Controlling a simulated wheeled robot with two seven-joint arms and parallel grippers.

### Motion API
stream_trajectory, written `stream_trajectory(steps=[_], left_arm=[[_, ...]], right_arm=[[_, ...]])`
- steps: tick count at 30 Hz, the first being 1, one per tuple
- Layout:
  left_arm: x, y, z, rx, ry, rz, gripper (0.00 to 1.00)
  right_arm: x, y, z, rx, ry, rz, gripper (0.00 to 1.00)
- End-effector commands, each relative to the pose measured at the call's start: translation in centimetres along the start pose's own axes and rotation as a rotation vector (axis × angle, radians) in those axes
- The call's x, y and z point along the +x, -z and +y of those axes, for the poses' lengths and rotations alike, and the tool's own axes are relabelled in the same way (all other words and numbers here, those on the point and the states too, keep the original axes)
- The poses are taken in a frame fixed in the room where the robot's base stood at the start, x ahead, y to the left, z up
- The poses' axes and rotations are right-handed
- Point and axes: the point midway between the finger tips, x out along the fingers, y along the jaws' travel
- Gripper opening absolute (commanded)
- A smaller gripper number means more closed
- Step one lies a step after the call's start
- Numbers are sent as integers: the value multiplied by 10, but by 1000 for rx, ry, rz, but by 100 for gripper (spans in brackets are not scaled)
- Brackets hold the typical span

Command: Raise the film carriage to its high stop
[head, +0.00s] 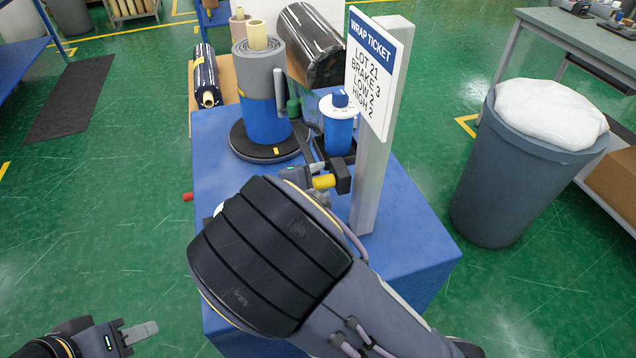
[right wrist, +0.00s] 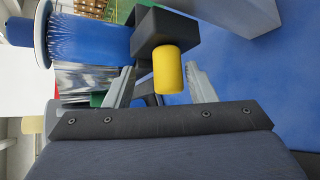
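The film carriage (head: 343,176) is a dark block against the grey mast (head: 373,150), with a short yellow handle (head: 324,182). In the right wrist view the block (right wrist: 185,32) and handle (right wrist: 167,70) show large. My right gripper (right wrist: 162,88) is open, with one finger on each side of the handle's lower end and visible gaps to both. In the head view my right arm hides most of this gripper. A blue film roll (head: 338,136) with a white top stands beside the mast. My left gripper (head: 140,332) is low at left, away from the machine; its finger gap is unclear.
A ticket (head: 371,72) on the mast reads lot 21, brake 3, low 2, high 2. A grey roll, blue-wrapped below (head: 262,105), stands on a dark turntable (head: 240,145). The blue machine top (head: 410,235) is clear at right. A grey bin (head: 505,180) stands further right.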

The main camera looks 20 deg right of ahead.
Motion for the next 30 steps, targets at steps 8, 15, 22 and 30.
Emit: stream_trajectory(steps=[8,15,22,30], left_arm=[[0,0,0,0,0,0,36],[0,0,0,0,0,0,36],[-1,0,0,0,0,0,36],[-1,0,0,0,0,0,36]], right_arm=[[-1,1,-2,-3,4,2,50],[-33,2,-2,-2,3,7,50],[-68,1,-1,-2,2,5,50],[-78,1,-2,-2,3,1,50]])
